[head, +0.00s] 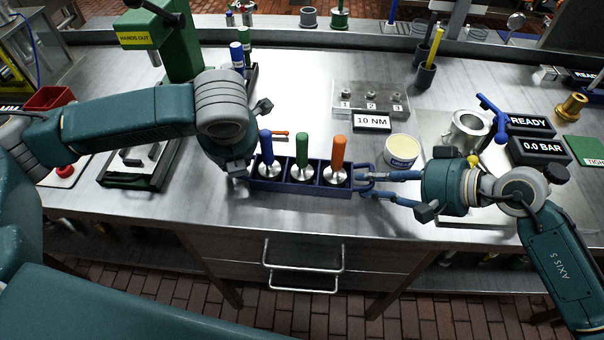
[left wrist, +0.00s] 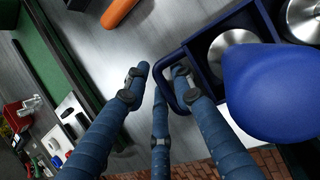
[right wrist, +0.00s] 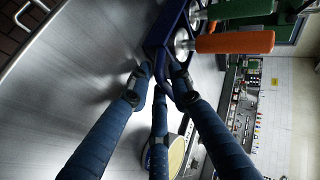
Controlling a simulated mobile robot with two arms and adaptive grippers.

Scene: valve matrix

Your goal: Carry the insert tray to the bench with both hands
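The insert tray (head: 300,188) is dark blue and sits on the bench, with a loop handle at each end. It holds a blue-handled (head: 266,148), a green-handled (head: 302,150) and an orange-handled tool (head: 338,154), upright in separate compartments. My left gripper (left wrist: 160,72) is at the tray's left handle (left wrist: 164,92), one finger inside the loop and another outside, with a gap visible. My right gripper (right wrist: 160,70) straddles the right handle with its fingers apart; it also shows in the head view (head: 368,186). My left fingertips are mostly hidden in the head view.
The steel bench (head: 225,205) is bare in front of the tray. A cream-topped tin (head: 403,150) stands close to my right gripper. A 10 NM display (head: 372,122) and a clear numbered block (head: 370,100) lie behind. A green press (head: 170,45) stands back left.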

